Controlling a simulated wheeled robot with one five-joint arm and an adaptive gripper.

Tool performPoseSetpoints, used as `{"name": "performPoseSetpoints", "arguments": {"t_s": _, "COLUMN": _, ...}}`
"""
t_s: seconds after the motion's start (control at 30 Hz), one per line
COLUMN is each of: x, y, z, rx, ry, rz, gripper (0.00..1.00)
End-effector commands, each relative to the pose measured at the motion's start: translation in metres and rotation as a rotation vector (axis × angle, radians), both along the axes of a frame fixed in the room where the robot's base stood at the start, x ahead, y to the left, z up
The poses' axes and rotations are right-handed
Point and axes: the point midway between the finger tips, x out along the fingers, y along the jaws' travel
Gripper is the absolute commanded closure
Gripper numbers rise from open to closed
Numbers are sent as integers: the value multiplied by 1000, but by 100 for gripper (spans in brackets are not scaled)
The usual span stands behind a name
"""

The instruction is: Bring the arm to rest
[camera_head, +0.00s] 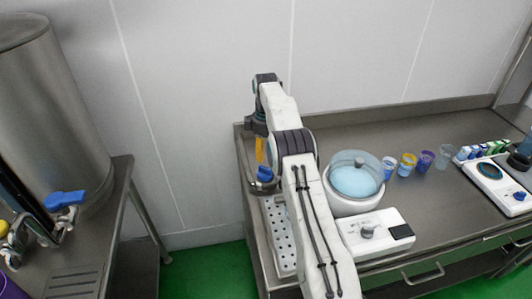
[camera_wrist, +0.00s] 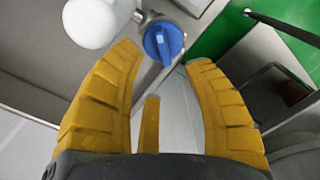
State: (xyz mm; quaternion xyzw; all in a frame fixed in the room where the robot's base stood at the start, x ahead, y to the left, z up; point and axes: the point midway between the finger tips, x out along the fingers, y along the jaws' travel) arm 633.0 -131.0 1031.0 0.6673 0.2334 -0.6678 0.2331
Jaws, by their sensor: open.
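My arm reaches forward over the left end of the steel counter, in the head view. My gripper (camera_head: 260,151) hangs at its end, with only a bit of yellow finger visible beside my arm. In the wrist view, my gripper (camera_wrist: 162,58) has its yellow fingers spread apart with nothing held between them. A blue knob (camera_wrist: 163,42) shows just beyond the fingertips. A blue part (camera_head: 265,173) also shows just below my gripper in the head view; I cannot tell whether the fingers touch it.
A perforated drip tray (camera_head: 278,235) lies beside my arm. A white machine with a blue-topped bowl (camera_head: 355,180) stands to its right, then several cups (camera_head: 408,164) and a scale (camera_head: 495,188). A large steel tank (camera_head: 52,110) with a blue-handled tap (camera_head: 64,199) stands left, across a floor gap.

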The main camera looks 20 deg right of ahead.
Motion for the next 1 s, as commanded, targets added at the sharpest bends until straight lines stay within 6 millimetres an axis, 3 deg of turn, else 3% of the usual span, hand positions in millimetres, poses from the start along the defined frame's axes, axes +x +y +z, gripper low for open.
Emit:
{"name": "performPoseSetpoints", "arguments": {"t_s": 0.3, "x": 0, "y": 0, "z": 0, "rx": 0, "ry": 0, "rz": 0, "gripper": 54}}
{"name": "performPoseSetpoints", "arguments": {"t_s": 0.47, "x": -1, "y": 3, "z": 12, "rx": -2, "ry": -10, "rz": -12, "gripper": 54}}
{"name": "performPoseSetpoints", "arguments": {"t_s": 0.73, "x": -19, "y": 23, "z": 72, "rx": -9, "ry": -59, "rz": -87, "gripper": 54}}
{"name": "performPoseSetpoints", "arguments": {"t_s": 1.0, "x": -58, "y": 48, "z": 134, "rx": -8, "ry": -119, "rz": -184, "gripper": 54}}
